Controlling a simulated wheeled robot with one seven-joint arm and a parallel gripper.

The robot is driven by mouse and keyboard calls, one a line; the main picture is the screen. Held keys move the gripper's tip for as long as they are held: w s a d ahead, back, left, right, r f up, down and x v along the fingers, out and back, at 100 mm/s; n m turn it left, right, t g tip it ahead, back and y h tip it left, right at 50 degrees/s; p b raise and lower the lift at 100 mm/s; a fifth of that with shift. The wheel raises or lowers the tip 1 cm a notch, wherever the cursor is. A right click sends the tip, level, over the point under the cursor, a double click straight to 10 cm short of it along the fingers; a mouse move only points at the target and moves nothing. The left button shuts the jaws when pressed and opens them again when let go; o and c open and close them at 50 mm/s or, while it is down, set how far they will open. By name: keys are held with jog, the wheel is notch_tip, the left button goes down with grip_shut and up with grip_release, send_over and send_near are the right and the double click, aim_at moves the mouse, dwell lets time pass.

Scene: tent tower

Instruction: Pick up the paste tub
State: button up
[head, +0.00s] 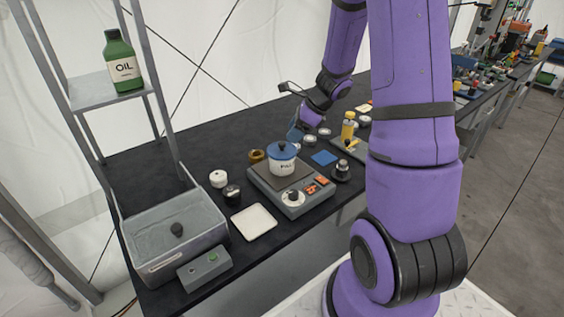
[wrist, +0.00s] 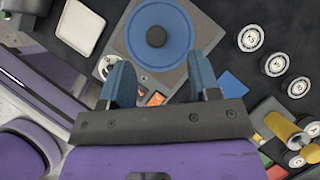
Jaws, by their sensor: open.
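A white tub with a blue lid and a dark knob (head: 284,162), which I take to be the paste tub, stands upright on a grey device with a dial. Its front carries dark lettering too small to read surely. In the wrist view its round blue lid (wrist: 178,28) shows at the top, beyond my fingertips. My gripper (wrist: 161,72) is open, with its two blue fingers apart and nothing between them. In the head view my gripper (head: 296,131) is just behind and above the tub, and the arm partly hides its shape.
The grey device (head: 308,207) carries a dial and orange switches. A white tray (head: 254,222), a white pot (head: 218,179) and a dark jar (head: 231,195) stand to its left. A shelf post rises at left.

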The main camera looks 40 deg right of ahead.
aim_at(283, 143)
jog(key=x, duration=0.4)
jog(key=shift+w+a+f, duration=0.15)
jog(key=shift+a+f, duration=0.1)
jog(key=shift+a, duration=0.15)
grip_shut()
